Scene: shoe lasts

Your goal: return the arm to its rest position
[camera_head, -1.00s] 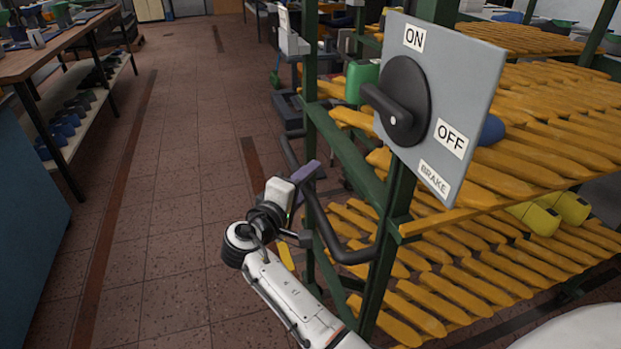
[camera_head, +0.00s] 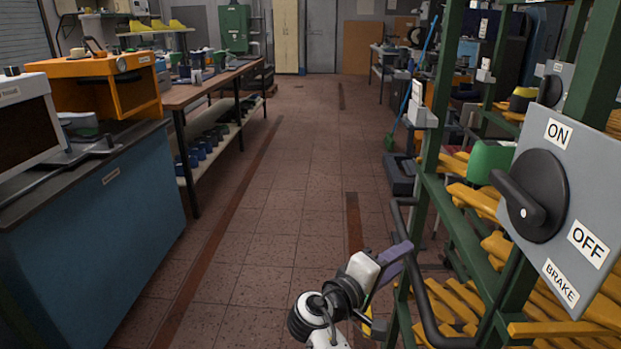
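My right gripper (camera_head: 392,265) is at the bottom of the head view, right of centre, beside the dark bent rail (camera_head: 422,300) on the green rack. My white and black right wrist shows below it, with most of the arm out of the picture. A purple part shows at the gripper's end. Its finger gap is not clear, and I see no object held in it. A grey brake panel (camera_head: 591,200) with a black rotary switch (camera_head: 537,196) is at the right, apart from the gripper. My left gripper is not in view.

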